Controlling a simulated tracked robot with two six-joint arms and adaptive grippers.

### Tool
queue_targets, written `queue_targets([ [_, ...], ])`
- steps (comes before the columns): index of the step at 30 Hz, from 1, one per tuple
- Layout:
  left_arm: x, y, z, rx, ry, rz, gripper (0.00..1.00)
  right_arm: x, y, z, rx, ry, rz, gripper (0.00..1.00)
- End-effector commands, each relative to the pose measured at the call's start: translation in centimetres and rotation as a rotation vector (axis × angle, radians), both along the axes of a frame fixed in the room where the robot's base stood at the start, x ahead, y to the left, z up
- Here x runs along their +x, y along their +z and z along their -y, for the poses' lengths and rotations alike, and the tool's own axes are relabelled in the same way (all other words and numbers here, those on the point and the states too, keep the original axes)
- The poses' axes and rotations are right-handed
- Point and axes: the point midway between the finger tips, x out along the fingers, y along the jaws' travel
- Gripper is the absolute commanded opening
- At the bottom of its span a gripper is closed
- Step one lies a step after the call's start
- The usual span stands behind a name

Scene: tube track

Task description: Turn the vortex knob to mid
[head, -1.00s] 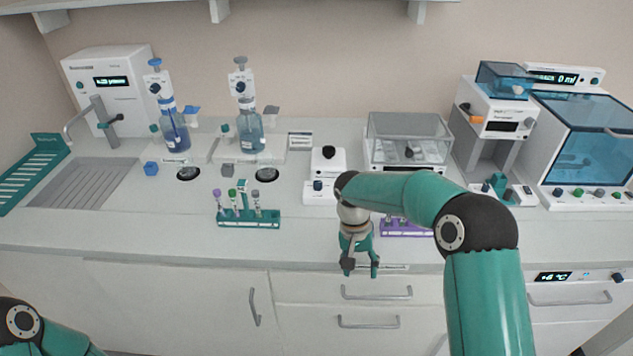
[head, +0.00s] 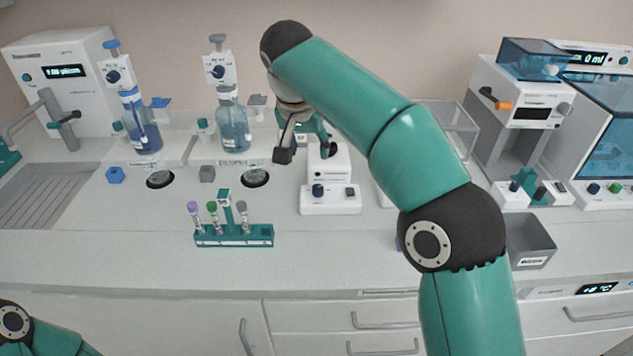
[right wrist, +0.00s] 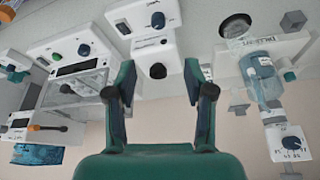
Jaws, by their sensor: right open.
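The vortex mixer (head: 330,203) is a small white device at mid-counter. Its blue knob (head: 318,190) is on the left of the front panel. The knob's pointer is too small to read in the head view. In the right wrist view the mixer (right wrist: 146,45) is upside down, with the knob (right wrist: 158,20) at the top and the black cup (right wrist: 158,70) between the fingers. My right gripper (head: 304,152) is open and empty, above and just left of the mixer's upper part, apart from the knob; it also shows in the wrist view (right wrist: 158,78). My left gripper is out of frame.
A teal tube rack (head: 234,240) stands left of the mixer. Two dispenser bottles (head: 140,130) (head: 233,128) stand behind. A grey bin (head: 530,243) is at the right. The counter directly before the mixer is clear.

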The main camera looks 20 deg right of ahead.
Motion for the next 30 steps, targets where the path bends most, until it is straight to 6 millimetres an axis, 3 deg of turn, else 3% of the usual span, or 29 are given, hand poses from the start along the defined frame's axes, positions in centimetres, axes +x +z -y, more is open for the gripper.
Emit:
queue_targets([
  [1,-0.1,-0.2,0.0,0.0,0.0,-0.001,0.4,-0.1,0.4,0.0,0.002,-0.003,0.012,0.53],
  [8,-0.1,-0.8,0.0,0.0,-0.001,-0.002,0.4,0.2,-1.6,1.2,0.0,-0.019,0.004,0.53],
  [24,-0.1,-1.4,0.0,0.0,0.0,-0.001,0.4,3.6,-11.7,3.7,0.0,-0.024,0.0,0.53],
  [30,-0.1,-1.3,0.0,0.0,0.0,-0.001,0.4,4.6,-14.4,4.3,0.001,-0.023,0.003,0.53],
])
